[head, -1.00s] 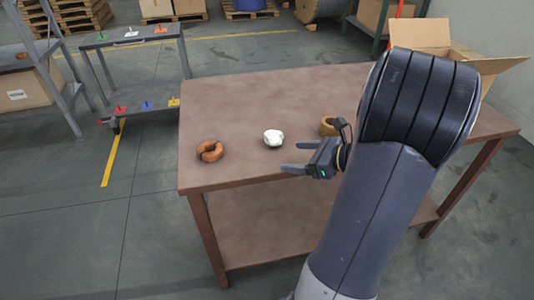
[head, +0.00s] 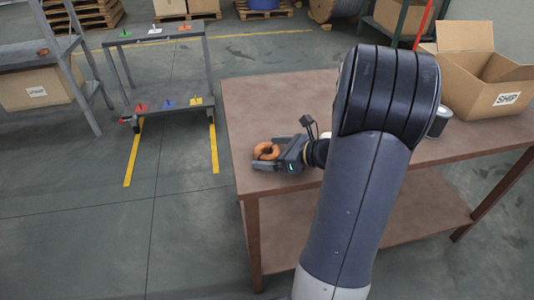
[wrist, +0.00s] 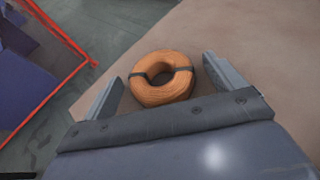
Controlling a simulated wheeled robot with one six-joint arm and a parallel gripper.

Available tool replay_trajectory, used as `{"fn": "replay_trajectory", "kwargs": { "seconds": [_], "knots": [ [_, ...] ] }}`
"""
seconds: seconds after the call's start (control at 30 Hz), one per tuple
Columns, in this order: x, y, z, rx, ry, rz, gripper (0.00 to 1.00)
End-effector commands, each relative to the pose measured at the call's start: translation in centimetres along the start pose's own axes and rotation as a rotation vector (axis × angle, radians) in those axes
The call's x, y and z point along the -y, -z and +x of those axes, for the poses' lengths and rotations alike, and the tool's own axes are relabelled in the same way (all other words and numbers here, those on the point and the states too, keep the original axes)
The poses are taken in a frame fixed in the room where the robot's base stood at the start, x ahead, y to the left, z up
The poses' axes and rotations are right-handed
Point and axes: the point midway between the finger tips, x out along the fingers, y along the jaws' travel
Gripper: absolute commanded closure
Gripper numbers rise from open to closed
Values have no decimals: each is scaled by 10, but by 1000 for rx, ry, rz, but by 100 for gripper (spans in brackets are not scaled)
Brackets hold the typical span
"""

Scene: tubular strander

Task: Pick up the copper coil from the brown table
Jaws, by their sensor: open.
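The copper coil (head: 266,151) is an orange-brown ring lying flat near the left edge of the brown table (head: 290,92). In the wrist view the coil (wrist: 160,90) shows two dark bands and an open centre. My gripper (head: 262,154) is open, with one finger on each side of the coil. In the wrist view, gaps show between the coil and both fingers, and its far part reaches past the fingertips. The white lump and the second ring on the table are hidden behind my arm.
An open cardboard box (head: 478,80) marked SHIP stands at the table's right end, with a small grey and white round item (head: 439,121) near it. A grey cart (head: 165,75) with coloured pegs stands left of the table, beyond clear floor.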

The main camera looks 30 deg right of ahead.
Motion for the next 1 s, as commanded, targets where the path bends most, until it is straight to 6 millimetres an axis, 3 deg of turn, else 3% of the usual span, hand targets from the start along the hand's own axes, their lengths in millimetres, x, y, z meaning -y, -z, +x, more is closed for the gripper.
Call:
{"fn": "replay_trajectory", "kwargs": {
  "seconds": [0.7,1.0],
  "knots": [
    [0,0,0,0,0,0,66],
    [0,-3,-2,1,1,-2,66]
  ]
}}
